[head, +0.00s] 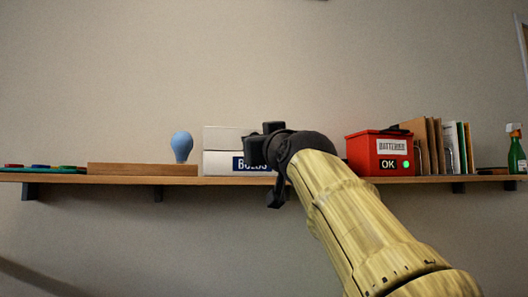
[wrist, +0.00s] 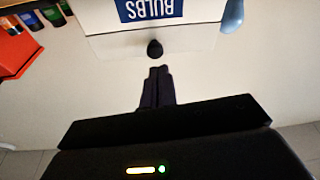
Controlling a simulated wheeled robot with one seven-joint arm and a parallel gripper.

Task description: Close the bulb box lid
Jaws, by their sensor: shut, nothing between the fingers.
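The white bulb box (head: 222,163) stands on the shelf, with a blue label partly hidden by my gripper. Its lid (head: 225,138) shows as a pale panel raised above the box body, so the box looks open. My gripper (head: 257,149) is in front of the box's right part and covers it. In the wrist view the box (wrist: 200,35) appears upside down with its label, and a dark knob (wrist: 154,48) shows by its edge. My shut, empty gripper (wrist: 158,71) points at this knob with a small visible gap; I cannot tell the depth.
A blue bulb (head: 181,146) stands left of the box, by a wooden tray (head: 140,169). A red batteries box (head: 361,151) stands to the right, then upright folders (head: 435,145) and a green spray bottle (head: 516,153). The shelf (head: 225,181) is narrow; the space above is clear.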

